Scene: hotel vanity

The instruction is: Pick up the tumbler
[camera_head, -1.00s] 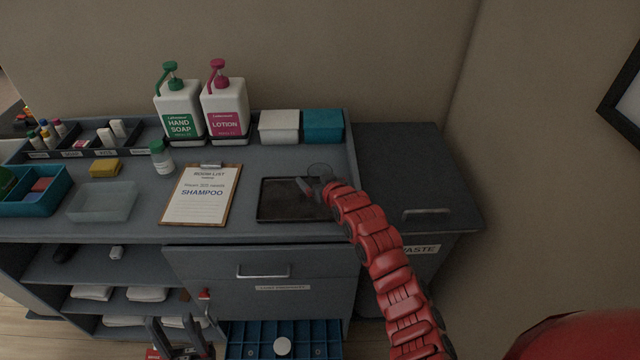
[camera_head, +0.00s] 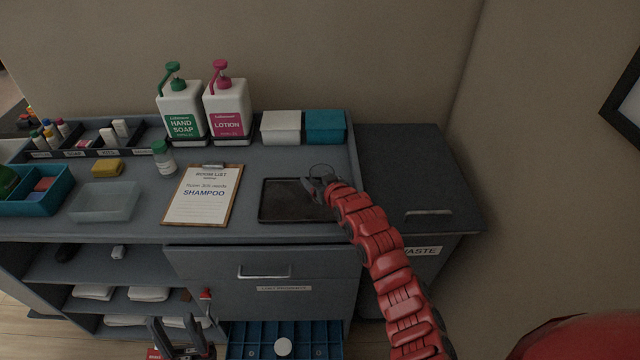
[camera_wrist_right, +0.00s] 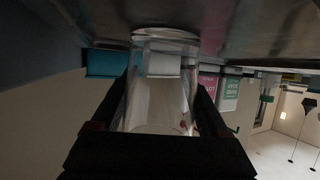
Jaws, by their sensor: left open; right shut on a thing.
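The clear glass tumbler (camera_head: 321,171) is at the right end of the counter, by the far right corner of the dark tray (camera_head: 285,205). My right gripper (camera_head: 318,186) is shut on it. In the right wrist view the tumbler (camera_wrist_right: 160,90) fills the space between the dark fingers, and its far end is close to the grey surface. I cannot tell whether it touches that surface. My left gripper (camera_head: 180,335) is open and empty, low in front of the shelves.
A clipboard (camera_head: 203,195) lies left of the tray. Soap (camera_head: 181,108) and lotion (camera_head: 228,108) bottles and white (camera_head: 281,127) and teal (camera_head: 325,127) boxes stand behind. A waste cabinet (camera_head: 415,170) is at right. A blue divided drawer (camera_head: 310,340) sits low in front.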

